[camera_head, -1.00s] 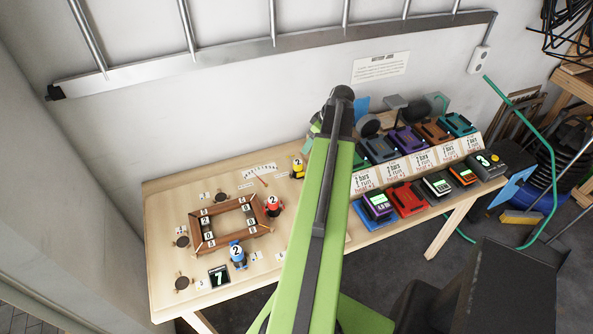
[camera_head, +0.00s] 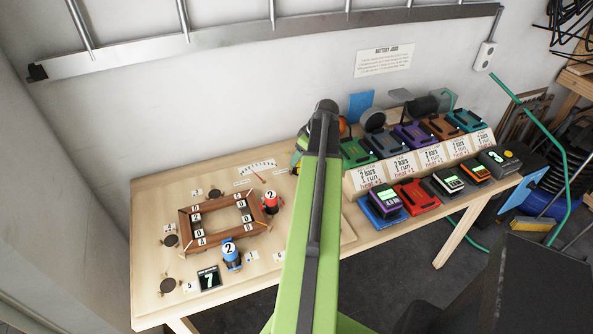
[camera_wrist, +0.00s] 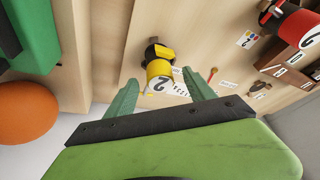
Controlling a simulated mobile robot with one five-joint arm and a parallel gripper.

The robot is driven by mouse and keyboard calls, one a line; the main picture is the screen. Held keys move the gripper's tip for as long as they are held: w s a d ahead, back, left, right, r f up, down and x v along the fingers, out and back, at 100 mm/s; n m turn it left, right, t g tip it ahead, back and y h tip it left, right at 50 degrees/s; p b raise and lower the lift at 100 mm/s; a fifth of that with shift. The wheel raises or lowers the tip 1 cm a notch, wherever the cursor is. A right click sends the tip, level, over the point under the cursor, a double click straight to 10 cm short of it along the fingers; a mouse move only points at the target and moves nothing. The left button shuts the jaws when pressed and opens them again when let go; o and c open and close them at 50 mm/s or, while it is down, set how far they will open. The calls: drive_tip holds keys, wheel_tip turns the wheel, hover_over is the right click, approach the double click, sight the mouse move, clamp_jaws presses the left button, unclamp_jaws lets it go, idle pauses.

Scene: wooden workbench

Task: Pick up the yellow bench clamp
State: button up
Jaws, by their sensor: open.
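The yellow bench clamp (camera_wrist: 159,70), yellow and black with a white label marked 2, is on the wooden bench top in the wrist view. It lies ahead of my gripper (camera_wrist: 160,78), in line with the gap between the two green fingers. The fingers are spread apart and hold nothing. I cannot tell the exact distance between fingertips and clamp.
A red clamp (camera_head: 270,202) and a blue clamp (camera_head: 231,258) stand by a wooden frame (camera_head: 183,228). An orange ball-like thing (camera_wrist: 25,112) and a green object (camera_wrist: 38,35) are at the wrist view's left. Battery chargers (camera_head: 413,193) fill the bench's right side.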

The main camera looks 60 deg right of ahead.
drive_tip(key=b+x, duration=0.3)
drive_tip(key=x, duration=0.1)
drive_tip(key=shift+s+f, duration=0.15)
drive_tip(key=shift+f, duration=0.1)
drive_tip(key=shift+r, duration=0.2)
clamp_jaws()
